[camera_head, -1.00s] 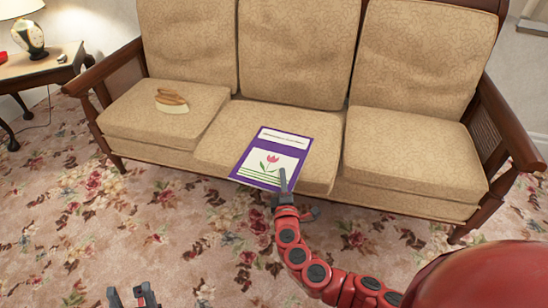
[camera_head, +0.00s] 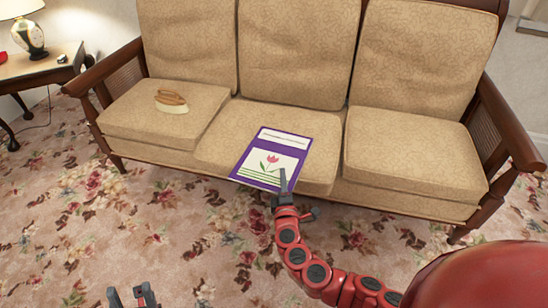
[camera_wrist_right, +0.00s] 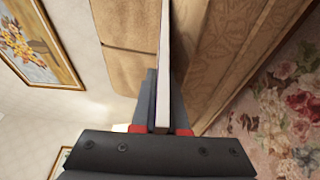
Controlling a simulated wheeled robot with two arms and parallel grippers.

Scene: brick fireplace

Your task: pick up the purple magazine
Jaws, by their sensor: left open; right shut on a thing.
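The purple magazine (camera_head: 272,156), with a white panel and a pink tulip on its cover, lies on the sofa's middle seat cushion and reaches its front edge. My right gripper (camera_head: 283,183) is at its near edge, one finger over the cover. In the right wrist view the magazine shows edge-on as a pale strip (camera_wrist_right: 164,65), held between the fingers of my right gripper (camera_wrist_right: 162,120). The lower finger is hidden in the head view. My left gripper (camera_head: 133,297) is open and empty, low over the carpet at the bottom left.
The beige sofa (camera_head: 400,150) has wooden arms at both ends. A brush-like brown and cream object (camera_head: 172,101) lies on its left cushion. A side table (camera_head: 40,68) with a lamp (camera_head: 29,38) stands at the left. The floral carpet (camera_head: 150,235) in front is clear.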

